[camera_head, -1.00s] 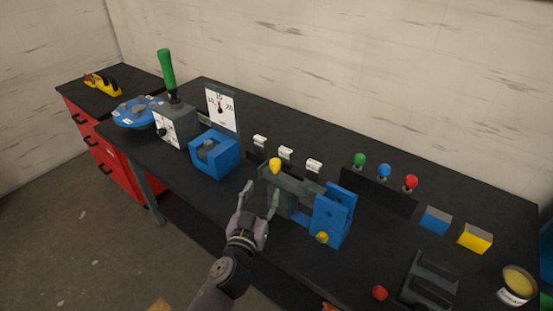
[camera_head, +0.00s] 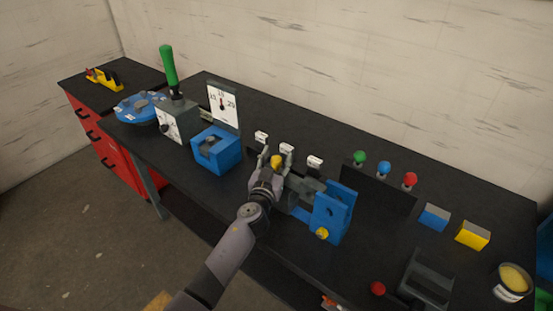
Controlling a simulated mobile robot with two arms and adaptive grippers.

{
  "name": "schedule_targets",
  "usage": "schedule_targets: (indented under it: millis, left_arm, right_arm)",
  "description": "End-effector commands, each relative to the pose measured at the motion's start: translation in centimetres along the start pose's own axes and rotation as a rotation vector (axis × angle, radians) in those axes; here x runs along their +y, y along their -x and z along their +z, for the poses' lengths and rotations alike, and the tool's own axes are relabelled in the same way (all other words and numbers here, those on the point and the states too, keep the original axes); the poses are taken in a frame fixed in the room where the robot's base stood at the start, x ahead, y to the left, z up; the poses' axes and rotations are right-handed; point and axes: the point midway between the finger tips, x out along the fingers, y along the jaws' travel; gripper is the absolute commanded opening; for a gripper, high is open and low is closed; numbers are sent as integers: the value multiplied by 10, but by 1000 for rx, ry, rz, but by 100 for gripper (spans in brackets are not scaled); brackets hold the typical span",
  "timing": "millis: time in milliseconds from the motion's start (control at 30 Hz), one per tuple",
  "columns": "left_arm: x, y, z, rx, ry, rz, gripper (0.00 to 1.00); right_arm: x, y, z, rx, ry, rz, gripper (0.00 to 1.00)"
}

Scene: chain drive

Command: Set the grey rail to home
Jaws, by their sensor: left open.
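The grey rail (camera_head: 309,187) lies along the workbench, its right end at an upright blue bracket (camera_head: 333,212). A yellow knob (camera_head: 277,161) stands at the rail's left end. My left gripper (camera_head: 275,160) is open at the yellow knob, with a finger on either side of it. I cannot tell whether the fingers touch it. My gripper and wrist hide the rail's left part. Three small white labels (camera_head: 287,148) stand behind the rail; their writing is too small to read. My right gripper is not in view.
A blue block (camera_head: 216,150) stands left of the rail. Beyond it are a grey box with a green-handled lever (camera_head: 169,66) and a dial plate (camera_head: 223,106). Green, blue and red knobs (camera_head: 410,180) stand at right, with loose blue and yellow blocks (camera_head: 472,236) in front.

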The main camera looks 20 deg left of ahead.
Motion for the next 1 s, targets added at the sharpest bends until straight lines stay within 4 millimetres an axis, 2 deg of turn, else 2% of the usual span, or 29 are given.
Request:
schedule_targets:
  millis: [67, 767, 1000]
  left_arm:
    - [0, 0, 0, 0, 0, 0, 48]
    - [0, 0, 0, 0, 0, 0, 1]
    - [0, 0, 0, 0, 1, 0, 0]
  right_arm:
    - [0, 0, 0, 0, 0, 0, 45]
    - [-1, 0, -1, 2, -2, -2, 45]
    - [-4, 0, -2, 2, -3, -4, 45]
